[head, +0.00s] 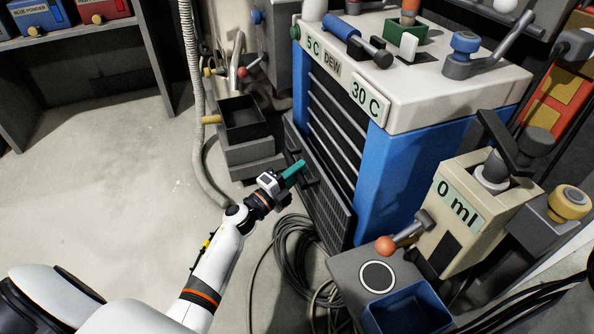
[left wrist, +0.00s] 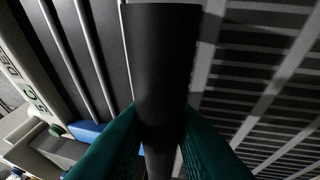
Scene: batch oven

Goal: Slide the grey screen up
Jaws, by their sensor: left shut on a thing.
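The grey screen (head: 330,208) is a slatted grille low on the front of the blue and cream machine (head: 402,170). Above it, the machine's front shows dark open space with several light horizontal bars. My left gripper (head: 300,166) is at the upper left part of the screen, its green fingers pointing at it. In the left wrist view the green fingers (left wrist: 160,118) are shut on a dark grey handle (left wrist: 165,55). The screen's slats (left wrist: 255,85) fill the right of that view, and the bars are on the left. The fingers hide part of the handle.
A dark open bin (head: 241,116) stands left of the screen. Coiled cables (head: 297,247) lie on the floor below it. A blue tray (head: 408,312) and a cream "0 ml" dispenser (head: 462,205) stand at right. The floor at left is clear.

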